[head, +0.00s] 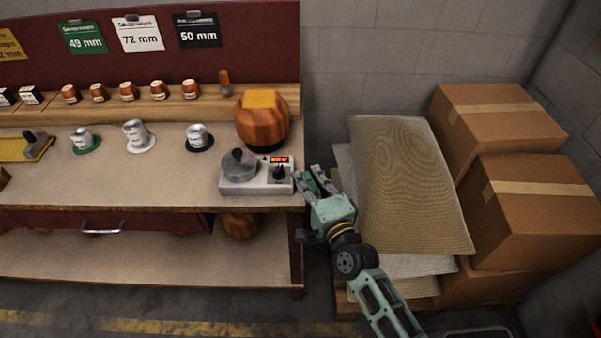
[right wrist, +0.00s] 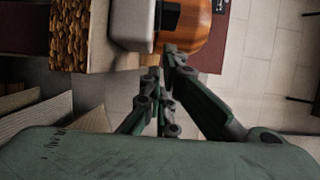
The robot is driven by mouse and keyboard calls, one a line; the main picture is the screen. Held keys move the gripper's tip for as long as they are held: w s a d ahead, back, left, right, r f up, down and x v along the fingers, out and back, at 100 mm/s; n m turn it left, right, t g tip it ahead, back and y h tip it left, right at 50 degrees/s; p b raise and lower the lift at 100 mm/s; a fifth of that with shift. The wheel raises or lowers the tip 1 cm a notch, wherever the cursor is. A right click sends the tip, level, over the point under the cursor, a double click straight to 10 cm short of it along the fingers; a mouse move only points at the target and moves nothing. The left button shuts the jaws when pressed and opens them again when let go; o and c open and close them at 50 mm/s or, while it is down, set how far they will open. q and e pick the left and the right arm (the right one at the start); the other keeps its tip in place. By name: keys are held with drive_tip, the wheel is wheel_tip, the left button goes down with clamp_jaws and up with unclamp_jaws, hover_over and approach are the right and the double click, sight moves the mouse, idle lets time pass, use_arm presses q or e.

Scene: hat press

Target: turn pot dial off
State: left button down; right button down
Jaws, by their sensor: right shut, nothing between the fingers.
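The pot unit (head: 253,186) is a pale box at the right end of the workbench, with a grey lidded pot (head: 239,165) on its left. Its black dial (head: 279,173) sits on the right, below a lit red display (head: 279,160). My right gripper (head: 303,175) is shut and empty, just right of the unit near the dial; I cannot tell whether it touches. In the right wrist view, the fingertips (right wrist: 165,62) are together beside the unit's pale side (right wrist: 133,22). The dial's pointer direction is too small to read. My left gripper is out of view.
A large orange wooden block (head: 263,125) stands behind the unit. Stacked sacks (head: 410,185) and cardboard boxes (head: 530,210) stand right of my right arm.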

sight(279, 172)
drive_tip(key=shift+w+a+r, duration=0.1)
drive_tip(key=shift+w+a, duration=0.1)
drive_tip(key=shift+a, duration=0.35)
drive_tip(key=shift+w+a, duration=0.2)
drive_tip(key=shift+a, duration=0.35)
drive_tip(key=n+y+b, duration=0.1)
drive_tip(key=b, duration=0.2)
drive_tip(key=w+n+g+y+b, duration=0.1)
drive_tip(key=y+b, duration=0.1)
drive_tip(key=b, duration=0.1)
drive_tip(key=shift+w+a+f+g, duration=0.15)
drive_tip(key=shift+w+f+g, duration=0.05)
drive_tip(key=shift+f+g, duration=0.1)
drive_tip(key=shift+w+a+r+n, duration=0.1)
drive_tip(key=shift+w+r+n, duration=0.05)
drive_tip(key=shift+n, duration=0.15)
drive_tip(key=shift+w+r, duration=0.15)
drive_tip(key=shift+w, duration=0.05)
